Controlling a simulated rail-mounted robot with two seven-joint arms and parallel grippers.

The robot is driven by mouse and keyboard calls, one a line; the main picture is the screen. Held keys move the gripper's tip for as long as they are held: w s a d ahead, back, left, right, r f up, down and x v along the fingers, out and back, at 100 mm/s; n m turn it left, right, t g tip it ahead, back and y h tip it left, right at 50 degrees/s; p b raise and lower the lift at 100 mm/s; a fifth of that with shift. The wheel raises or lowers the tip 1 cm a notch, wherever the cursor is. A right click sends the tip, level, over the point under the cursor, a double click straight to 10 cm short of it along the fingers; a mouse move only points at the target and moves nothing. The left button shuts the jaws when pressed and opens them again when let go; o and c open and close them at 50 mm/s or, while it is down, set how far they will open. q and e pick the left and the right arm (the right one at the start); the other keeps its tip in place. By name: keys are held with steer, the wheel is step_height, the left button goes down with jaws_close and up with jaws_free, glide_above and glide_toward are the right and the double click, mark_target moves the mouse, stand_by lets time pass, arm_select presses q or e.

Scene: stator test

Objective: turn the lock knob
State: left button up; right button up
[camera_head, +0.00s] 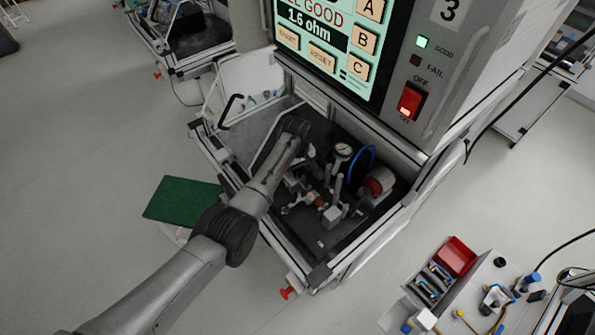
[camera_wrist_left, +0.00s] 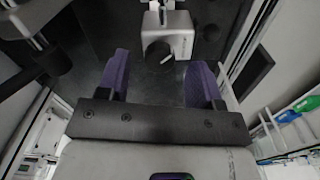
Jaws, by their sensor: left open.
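The lock knob (camera_wrist_left: 158,53), a dark round knob with a pale pointer mark, shows at the upper middle of the left wrist view, on a light grey block (camera_wrist_left: 181,36). My left gripper (camera_wrist_left: 158,82) is open, with its two purple-padded fingers apart, one to each side of the knob in the picture. I see no contact between pads and knob. In the head view my left arm (camera_head: 262,188) reaches into the dark test bay (camera_head: 322,243); the arm hides part of the bay, and I cannot make out the knob there. My right gripper is not in view.
A dial gauge (camera_head: 343,150), a blue hose (camera_head: 361,158) and a reddish cylinder (camera_head: 380,182) stand close to my arm in the bay. The screen (camera_head: 320,38) reads 1.6 ohm; the green GOOD lamp (camera_head: 422,42) is lit. A red bin (camera_head: 455,256) stands lower right.

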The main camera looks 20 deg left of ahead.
arm_select(q)
steer(key=shift+f, duration=0.7)
steer(key=shift+c, duration=0.3)
steer(key=c, duration=0.9)
steer(key=shift+o, duration=0.2)
